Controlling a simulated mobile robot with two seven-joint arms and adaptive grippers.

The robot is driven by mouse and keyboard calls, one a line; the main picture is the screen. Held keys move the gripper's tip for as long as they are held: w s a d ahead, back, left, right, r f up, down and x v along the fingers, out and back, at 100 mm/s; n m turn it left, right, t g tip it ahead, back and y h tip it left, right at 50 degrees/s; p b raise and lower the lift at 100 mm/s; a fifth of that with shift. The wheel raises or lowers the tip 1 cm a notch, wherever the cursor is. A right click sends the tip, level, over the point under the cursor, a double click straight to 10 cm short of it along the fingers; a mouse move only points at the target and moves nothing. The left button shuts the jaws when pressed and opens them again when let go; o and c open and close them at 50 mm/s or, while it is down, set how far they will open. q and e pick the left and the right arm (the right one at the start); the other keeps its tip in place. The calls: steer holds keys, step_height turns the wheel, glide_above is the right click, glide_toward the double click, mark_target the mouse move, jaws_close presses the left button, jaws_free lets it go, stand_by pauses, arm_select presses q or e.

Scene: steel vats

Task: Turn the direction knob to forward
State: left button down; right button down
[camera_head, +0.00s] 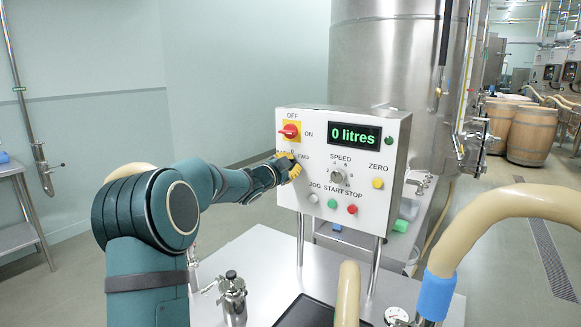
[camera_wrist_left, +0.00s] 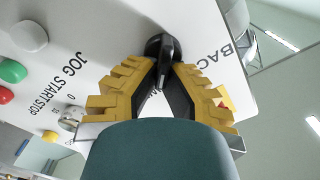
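The white control panel (camera_head: 318,190) stands on posts over a steel table in the head view. My left gripper (camera_head: 293,168) is at its left side, below the red and yellow switch, and covers the direction knob there. "FWD" is readable beside the gripper. In the left wrist view the black direction knob (camera_wrist_left: 160,46) sits between the yellow fingertips of my left gripper (camera_wrist_left: 160,68). The fingers are drawn in on both sides of it and appear to touch it. "BACK" shows to its right. Which way the knob points is unclear. My right gripper is out of view.
The panel also bears a red OFF/ON switch (camera_head: 290,130), a "0 litres" display (camera_head: 354,135), a speed knob (camera_head: 337,176) and coloured buttons. A metal canister (camera_head: 232,298) stands on the table. A thick cream hose (camera_head: 505,205) arches at the right. A steel vat (camera_head: 395,65) stands behind.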

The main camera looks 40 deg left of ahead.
arm_select(q)
steer(key=shift+r, duration=0.1)
steer(key=c, duration=1.1)
jaws_free()
steer(key=s, duration=0.4)
steer(key=s+d, duration=0.1)
steer(key=s, duration=0.7)
steer(key=shift+d, duration=0.15)
steer(key=shift+w, duration=0.1)
